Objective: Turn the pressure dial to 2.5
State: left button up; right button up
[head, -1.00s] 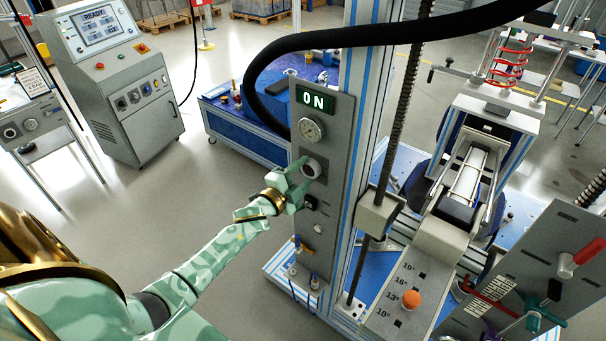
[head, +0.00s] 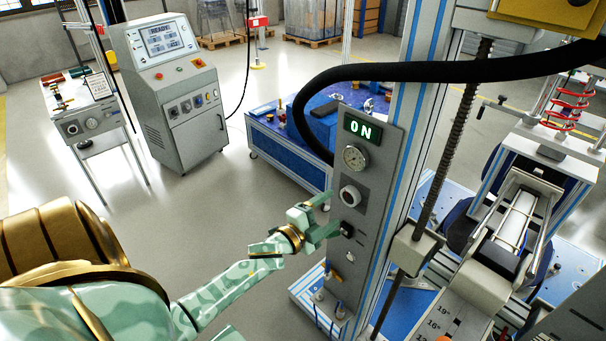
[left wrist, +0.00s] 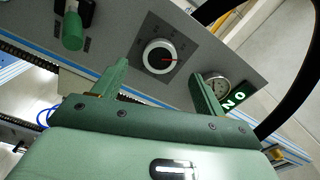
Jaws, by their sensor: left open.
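The pressure dial (head: 350,195) is a round knob with a pale rim on the grey panel (head: 373,225) of the upright column. In the left wrist view the dial (left wrist: 159,57) shows a dark face and a red pointer directed right, towards the gauge; its scale numbers are too small to read. A round gauge (head: 355,157) sits above the dial, and it also shows in the left wrist view (left wrist: 220,88). My left gripper (head: 330,216) is open and empty, just left of and below the dial, apart from it. In the left wrist view its fingers (left wrist: 160,70) flank the dial. My right gripper is not in view.
A lit ON sign (head: 361,129) tops the panel. A thick black hose (head: 420,72) arches over. A grey console (head: 170,90) stands back left; the floor between is clear.

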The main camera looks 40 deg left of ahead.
pick_arm(q)
jog(key=s, duration=1)
jog(key=shift+s+a, duration=0.25)
jog(key=shift+a, duration=0.15)
